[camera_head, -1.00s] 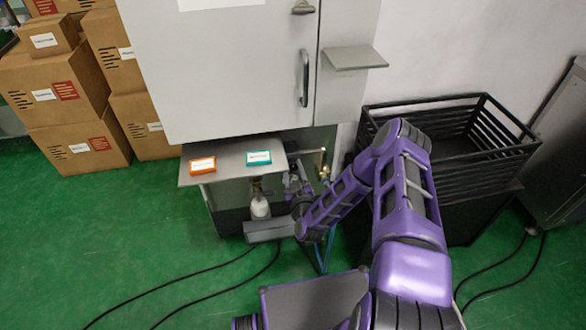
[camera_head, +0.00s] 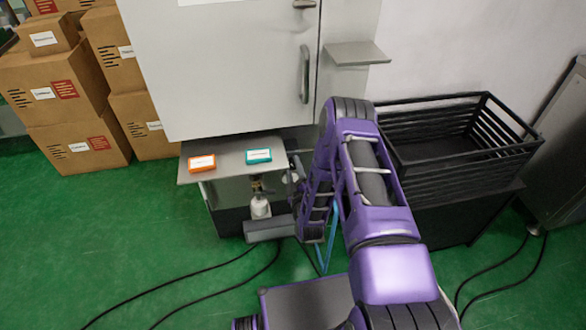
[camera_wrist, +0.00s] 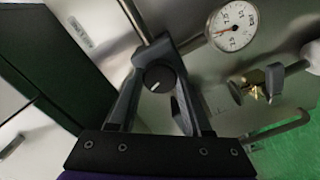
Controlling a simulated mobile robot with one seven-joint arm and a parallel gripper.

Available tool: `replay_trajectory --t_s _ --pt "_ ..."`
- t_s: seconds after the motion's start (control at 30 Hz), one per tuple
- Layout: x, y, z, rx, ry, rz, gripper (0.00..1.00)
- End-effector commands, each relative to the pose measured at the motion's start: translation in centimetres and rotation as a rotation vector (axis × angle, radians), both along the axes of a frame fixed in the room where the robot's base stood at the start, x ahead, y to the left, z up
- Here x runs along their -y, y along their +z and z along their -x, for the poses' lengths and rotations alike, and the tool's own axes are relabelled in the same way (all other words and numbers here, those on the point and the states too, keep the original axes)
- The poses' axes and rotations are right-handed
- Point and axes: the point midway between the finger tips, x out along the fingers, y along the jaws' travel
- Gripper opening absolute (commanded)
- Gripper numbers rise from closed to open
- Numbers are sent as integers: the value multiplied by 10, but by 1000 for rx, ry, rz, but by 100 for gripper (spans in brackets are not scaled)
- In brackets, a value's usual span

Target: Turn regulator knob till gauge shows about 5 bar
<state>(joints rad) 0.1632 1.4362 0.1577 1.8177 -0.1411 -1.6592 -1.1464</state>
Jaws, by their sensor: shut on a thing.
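The black round regulator knob (camera_wrist: 160,78) shows in the wrist view with a white line mark tilted up to the right. My gripper (camera_wrist: 160,68) is shut on it, one finger on each side. The white round gauge (camera_wrist: 232,26) is up and right of the knob. Its red needle points left across a tilted dial. The figures are too small to read surely. In the head view the knob and gauge cannot be made out, and my arm hides much of that area beside the cabinet shelf.
A grey shelf (camera_head: 220,172) holds an orange box (camera_head: 202,163) and a teal box (camera_head: 258,156). A brass fitting (camera_wrist: 272,84) lies right of the knob. A black slatted crate (camera_head: 450,140) stands right of my arm. Cables cross the green floor.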

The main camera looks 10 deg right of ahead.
Motion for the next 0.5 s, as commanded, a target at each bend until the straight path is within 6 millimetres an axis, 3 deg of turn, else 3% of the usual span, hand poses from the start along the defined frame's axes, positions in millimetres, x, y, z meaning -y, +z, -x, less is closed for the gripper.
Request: replay_trajectory --t_s 0.4,0.43,0.5 --pt "1 0 0 1 -3 7 0" --pt "1 0 0 1 -3 7 51" --pt "1 0 0 1 -3 7 63"
